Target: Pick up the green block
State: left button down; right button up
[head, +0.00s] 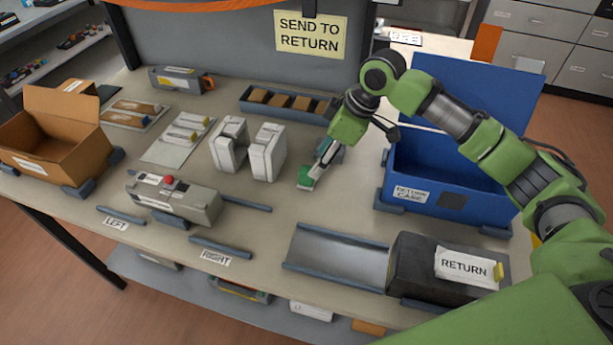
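A small green piece (306,177), which looks like the green block, shows low over the middle of the table, right of two white upright blocks. My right gripper (316,167) reaches down from the upper right with its fingers at the green piece. The view is too small to tell whether the fingers are closed on it, or whether it touches the table. A grey-green part (334,153) shows just behind the fingers. My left gripper is not in view.
A blue return case (450,210) stands right, its lid raised. A black cartridge marked RETURN (415,262) and a grey tray (335,258) lie in front. Two white blocks (266,152), a grey unit with a red button (190,205) and a cardboard box (70,150) stand left.

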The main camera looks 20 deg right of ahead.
aim_at(307, 177)
jog(key=x, duration=0.4)
jog(key=p+x, duration=0.1)
jog(key=x, duration=0.4)
jog(key=shift+w+r, duration=0.15)
jog(key=shift+w, duration=0.05)
jog(key=c, duration=1.2)
